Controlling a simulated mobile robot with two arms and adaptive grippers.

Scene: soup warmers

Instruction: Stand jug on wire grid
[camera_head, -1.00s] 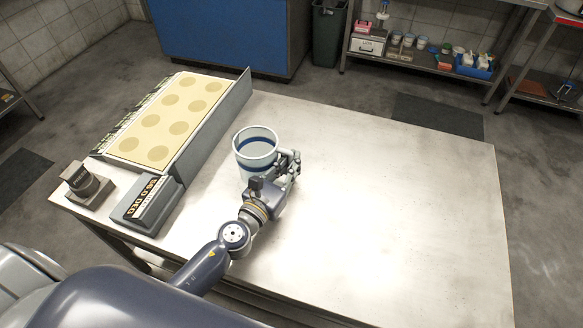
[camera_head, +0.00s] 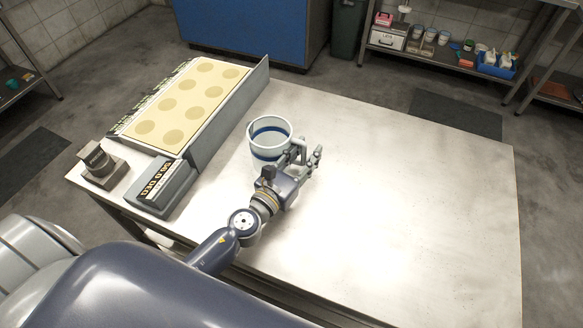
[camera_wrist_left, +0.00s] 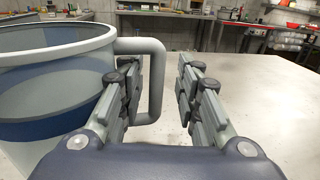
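The jug (camera_head: 268,148) is a clear, upright cup shape with a blue band. It is at the table's middle left, its lower part hidden by my gripper; I cannot tell for sure whether its base touches the table. My left gripper (camera_head: 308,155) is beside it at the handle side, its fingers spread apart. I see no wire grid. My right gripper is not in view.
A metal table (camera_head: 400,200) is clear to the right. A grey box with a lettered label (camera_head: 163,188) and a small dark device (camera_head: 100,165) sit at the left edge.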

